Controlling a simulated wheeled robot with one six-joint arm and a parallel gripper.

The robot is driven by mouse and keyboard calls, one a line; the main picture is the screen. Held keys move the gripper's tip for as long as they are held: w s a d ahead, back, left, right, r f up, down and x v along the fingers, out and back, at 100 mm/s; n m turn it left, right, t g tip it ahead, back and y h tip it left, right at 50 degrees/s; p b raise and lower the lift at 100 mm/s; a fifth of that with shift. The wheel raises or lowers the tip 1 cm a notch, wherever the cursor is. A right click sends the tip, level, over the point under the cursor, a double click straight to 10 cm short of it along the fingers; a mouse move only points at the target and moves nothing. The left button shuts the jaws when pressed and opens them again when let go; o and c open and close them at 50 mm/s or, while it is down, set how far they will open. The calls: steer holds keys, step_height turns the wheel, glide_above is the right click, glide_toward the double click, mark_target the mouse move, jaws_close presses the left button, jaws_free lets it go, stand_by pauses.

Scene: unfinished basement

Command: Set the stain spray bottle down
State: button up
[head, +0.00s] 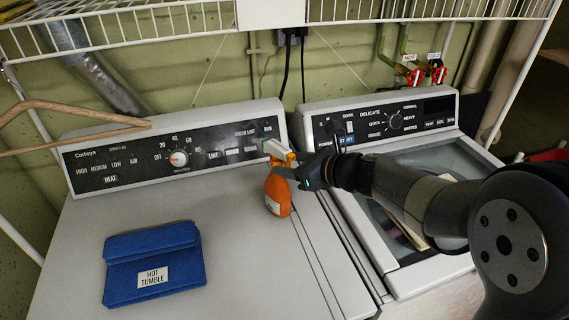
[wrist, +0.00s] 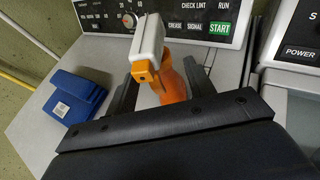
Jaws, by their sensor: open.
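The stain spray bottle (head: 277,196) has an orange body and a white and orange spray head. It stands upright on the right part of the left machine's top (head: 240,250), just in front of the control panel. My gripper (head: 283,170) reaches in from the right at the height of the bottle's neck. In the wrist view, the bottle (wrist: 173,88) is between my two spread fingers, with its spray head pointing toward the camera. My gripper is open around the bottle, and a gap shows on the left side. The lower part of the bottle is hidden in the wrist view.
A blue pouch (head: 153,245) labelled "HOT TUMBLE" lies left of the bottle. The left machine's control panel (head: 120,160) rises behind. The washer (head: 350,240) with a glass lid stands right. A wire shelf (head: 150,20) hangs above, and a wooden hanger (head: 70,112) juts in at left.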

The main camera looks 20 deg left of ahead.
steer(key=v, duration=0.9)
steer(key=shift+b, duration=0.3)
steer(key=shift+o, duration=0.6)
steer(key=shift+a, duration=0.1)
